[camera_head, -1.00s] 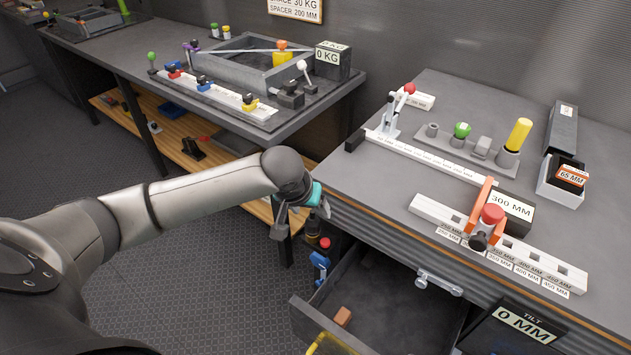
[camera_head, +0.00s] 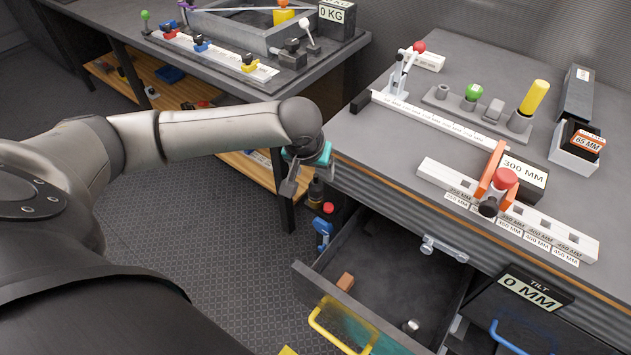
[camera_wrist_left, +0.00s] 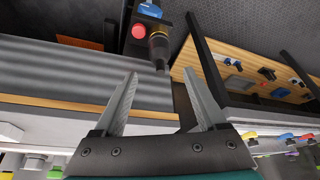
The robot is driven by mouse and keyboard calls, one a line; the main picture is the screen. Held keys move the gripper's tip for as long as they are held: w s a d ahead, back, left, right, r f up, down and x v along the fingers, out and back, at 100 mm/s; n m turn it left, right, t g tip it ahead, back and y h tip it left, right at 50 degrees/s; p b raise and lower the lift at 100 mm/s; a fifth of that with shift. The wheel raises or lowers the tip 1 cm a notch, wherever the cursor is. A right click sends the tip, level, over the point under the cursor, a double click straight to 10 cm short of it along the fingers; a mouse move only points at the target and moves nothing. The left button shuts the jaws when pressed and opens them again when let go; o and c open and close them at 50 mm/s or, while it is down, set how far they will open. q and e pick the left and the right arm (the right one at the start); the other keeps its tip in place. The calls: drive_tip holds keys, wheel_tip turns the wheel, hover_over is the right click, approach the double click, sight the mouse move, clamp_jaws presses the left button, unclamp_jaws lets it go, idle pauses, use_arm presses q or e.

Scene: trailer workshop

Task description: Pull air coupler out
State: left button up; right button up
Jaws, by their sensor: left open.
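My left gripper (camera_head: 294,182) hangs beside the left end of the right workbench, in front of the gap between the benches. In the left wrist view its two fingers (camera_wrist_left: 160,78) are spread apart with nothing between them. What looks like the air coupler (camera_head: 316,190), a dark cylinder, sits low by the bench's side, just right of and beyond the fingers. It also shows in the left wrist view as a dark cylinder with a yellowish band (camera_wrist_left: 158,44), ahead of the fingertips and apart from them. Its far end and mounting are hard to make out. My right gripper is not in view.
A red button (camera_head: 328,208) and a blue handle (camera_head: 323,230) are close to the coupler. An open drawer (camera_head: 335,292) with a yellow handle juts out below. The left bench (camera_head: 270,90) and its wooden shelf stand behind my arm. Open floor lies to the left.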

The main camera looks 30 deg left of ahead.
sight(315, 178)
use_arm(q)
drive_tip(key=b+x, duration=0.1)
drive_tip(key=x, duration=0.4)
drive_tip(key=shift+w+f, duration=0.15)
drive_tip(key=shift+f, duration=0.2)
clamp_jaws()
idle(0.8)
